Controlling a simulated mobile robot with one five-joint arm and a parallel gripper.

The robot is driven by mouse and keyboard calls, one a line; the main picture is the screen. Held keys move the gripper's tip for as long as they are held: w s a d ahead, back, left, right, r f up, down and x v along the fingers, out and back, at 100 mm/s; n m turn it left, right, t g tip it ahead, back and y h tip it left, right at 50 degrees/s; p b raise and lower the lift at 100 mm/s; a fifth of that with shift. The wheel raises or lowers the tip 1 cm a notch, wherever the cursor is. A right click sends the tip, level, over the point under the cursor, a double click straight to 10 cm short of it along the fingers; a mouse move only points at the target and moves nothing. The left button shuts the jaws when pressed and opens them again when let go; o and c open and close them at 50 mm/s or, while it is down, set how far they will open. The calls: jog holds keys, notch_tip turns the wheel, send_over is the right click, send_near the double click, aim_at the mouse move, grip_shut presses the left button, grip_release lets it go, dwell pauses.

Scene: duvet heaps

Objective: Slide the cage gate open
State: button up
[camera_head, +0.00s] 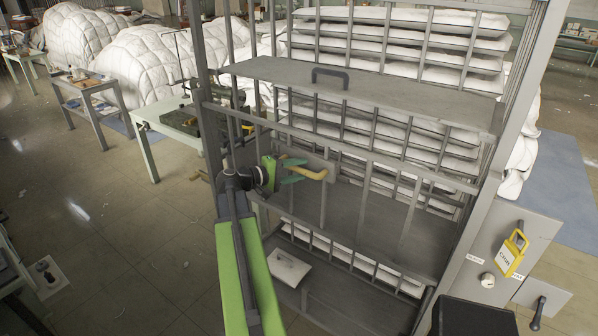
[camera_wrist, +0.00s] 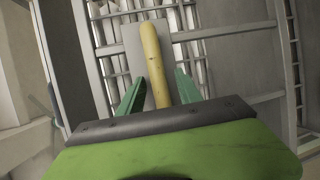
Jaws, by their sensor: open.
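The tall grey cage (camera_head: 420,172) stands in the middle and right of the head view. A yellow bar handle (camera_head: 312,174) sits on a grey plate (camera_head: 329,165) on the barred front, which seems to be the gate. In the wrist view the handle (camera_wrist: 152,50) runs upright between the two green fingers. My gripper (camera_head: 297,171) is open, with one finger on each side of the handle. In the wrist view the fingers of my gripper (camera_wrist: 160,80) show gaps to the handle. The gate's edges are hard to tell from the other bars.
A grey panel with a dark handle (camera_head: 330,77) juts out above my gripper. A pale table (camera_head: 165,125) stands left of the cage. Left floor is largely clear. White duvets fill the back.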

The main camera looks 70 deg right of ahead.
grip_shut()
dwell(0.3)
dwell(1.1)
